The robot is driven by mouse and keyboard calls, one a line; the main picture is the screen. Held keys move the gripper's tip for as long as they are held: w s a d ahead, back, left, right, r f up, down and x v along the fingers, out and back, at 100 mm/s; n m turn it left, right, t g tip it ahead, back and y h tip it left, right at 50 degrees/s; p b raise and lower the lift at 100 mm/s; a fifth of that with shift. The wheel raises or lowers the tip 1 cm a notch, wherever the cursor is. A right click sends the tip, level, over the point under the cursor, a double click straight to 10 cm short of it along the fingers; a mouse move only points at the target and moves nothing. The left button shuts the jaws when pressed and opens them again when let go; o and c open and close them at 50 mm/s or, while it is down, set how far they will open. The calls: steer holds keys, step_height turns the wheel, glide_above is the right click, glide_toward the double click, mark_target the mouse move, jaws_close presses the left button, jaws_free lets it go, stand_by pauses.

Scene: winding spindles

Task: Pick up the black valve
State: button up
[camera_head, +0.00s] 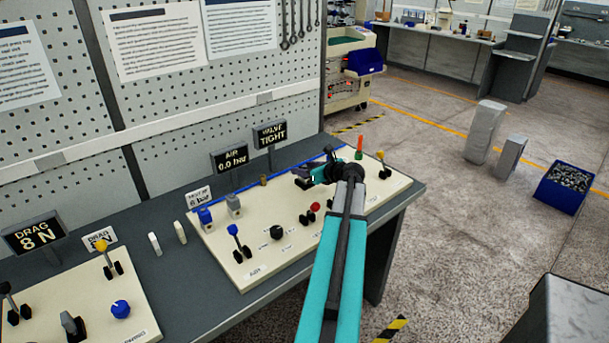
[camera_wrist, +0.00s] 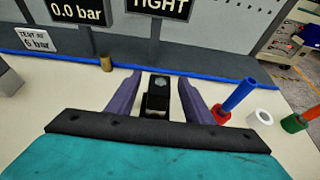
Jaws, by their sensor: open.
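A small black block with a pale round spot, which I take to be the black valve (camera_wrist: 156,103), stands on the cream panel in the wrist view. My gripper (camera_wrist: 160,92) is open, with one purple finger on each side of the block and a visible gap to each. The block's lower part is hidden by my gripper body. In the head view my gripper (camera_head: 311,174) is over the back right part of the cream panel (camera_head: 222,255), and I cannot make out the valve there.
A brass cylinder (camera_wrist: 106,63) stands to the left. A blue post on a red base (camera_wrist: 235,98) and a white ring (camera_wrist: 262,117) stand close to the right finger. Signs (camera_head: 230,158) line the back. Levers and a black knob (camera_head: 277,232) stand nearer on the panel.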

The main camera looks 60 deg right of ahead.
steer(key=shift+c, duration=0.2)
stand_by(0.4)
jaws_close()
steer(key=shift+r, duration=0.1)
steer(key=shift+r+b, duration=0.85)
steer(key=shift+r, duration=4)
